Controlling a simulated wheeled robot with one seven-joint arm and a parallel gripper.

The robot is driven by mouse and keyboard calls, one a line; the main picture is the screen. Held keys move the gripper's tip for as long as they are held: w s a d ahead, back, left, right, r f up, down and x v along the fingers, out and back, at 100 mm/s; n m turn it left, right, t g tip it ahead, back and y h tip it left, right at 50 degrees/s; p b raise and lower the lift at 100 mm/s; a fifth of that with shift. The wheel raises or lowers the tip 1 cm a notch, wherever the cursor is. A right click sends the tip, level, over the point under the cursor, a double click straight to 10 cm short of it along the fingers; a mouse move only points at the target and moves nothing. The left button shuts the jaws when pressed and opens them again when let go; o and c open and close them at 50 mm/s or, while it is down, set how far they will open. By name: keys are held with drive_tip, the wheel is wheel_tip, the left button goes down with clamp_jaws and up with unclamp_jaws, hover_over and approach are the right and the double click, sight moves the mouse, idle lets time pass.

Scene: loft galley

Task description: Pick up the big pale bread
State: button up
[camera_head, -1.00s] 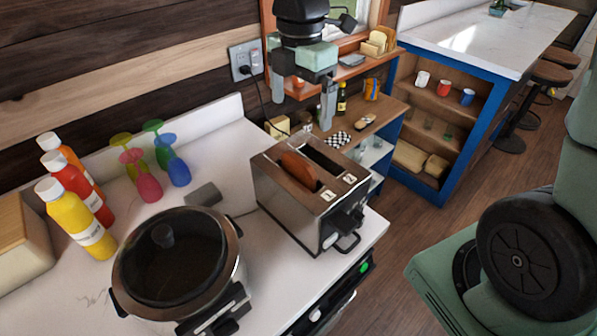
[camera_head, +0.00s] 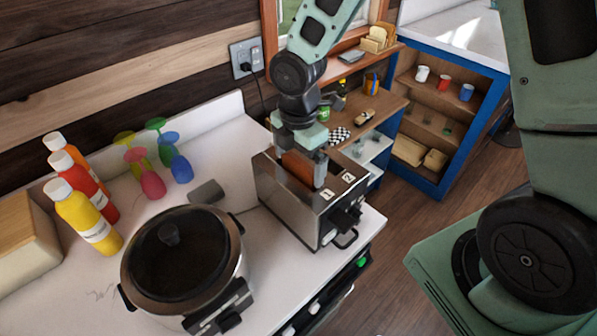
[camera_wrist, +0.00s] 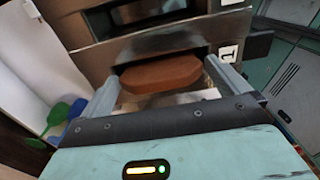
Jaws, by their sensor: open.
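A brown bread slice (camera_head: 297,166) stands in the left slot of the steel toaster (camera_head: 290,208); the wrist view also shows the slice (camera_wrist: 160,75). My gripper (camera_head: 319,178) is over the toaster, pointing down near the slice. In the wrist view my gripper (camera_wrist: 162,78) is open, its fingers on either side of the slice; I cannot tell whether they touch it. Pale loaf-like items (camera_head: 408,151) lie on the low shelf of the blue unit, and pale slices (camera_head: 375,40) are on the window ledge. Which one is the big pale bread is unclear.
A slow cooker (camera_head: 182,258) stands on the white counter, left of the toaster. Several sauce bottles (camera_head: 85,220) and coloured glasses (camera_head: 150,182) stand behind it. A wooden-topped box (camera_head: 25,240) is at far left. A grey item (camera_head: 207,192) lies near the toaster.

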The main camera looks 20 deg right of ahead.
drive_tip(key=shift+f, duration=0.15)
drive_tip(key=c, duration=0.8)
drive_tip(key=shift+o, duration=0.2)
